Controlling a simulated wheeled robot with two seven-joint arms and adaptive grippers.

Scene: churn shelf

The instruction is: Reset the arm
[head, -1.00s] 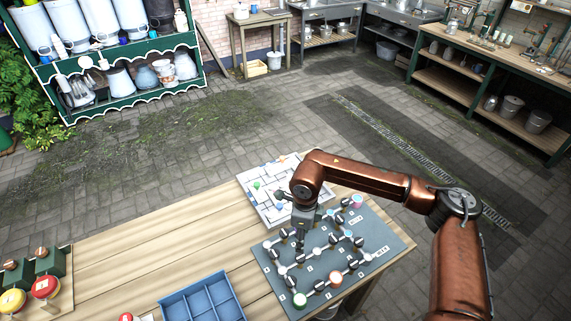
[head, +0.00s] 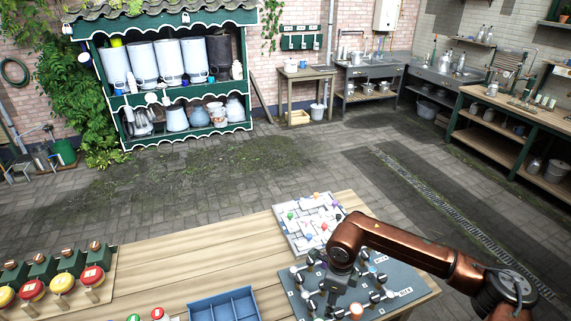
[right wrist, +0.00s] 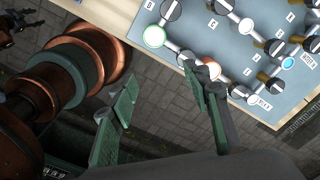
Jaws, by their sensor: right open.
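My right arm, copper-coloured, comes in from the right in the head view and bends down over the grey board with knobs (head: 407,283). My right gripper (head: 336,292) hangs at the arm's end over the board; its fingertips are hard to make out there. In the right wrist view the two green fingers of the right gripper (right wrist: 160,88) are spread apart with nothing between them. The grey board (right wrist: 222,60) lies beyond the fingertips, with a green-ringed knob and an orange knob near its edge. My left gripper is not in view.
A white patterned board (head: 305,238) with small coloured pieces lies behind the grey one. A blue divided tray (head: 222,308) and a rack of red and yellow buttons (head: 62,284) stand on the wooden table (head: 190,262). Paved floor lies open behind, before a green shelf (head: 187,99).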

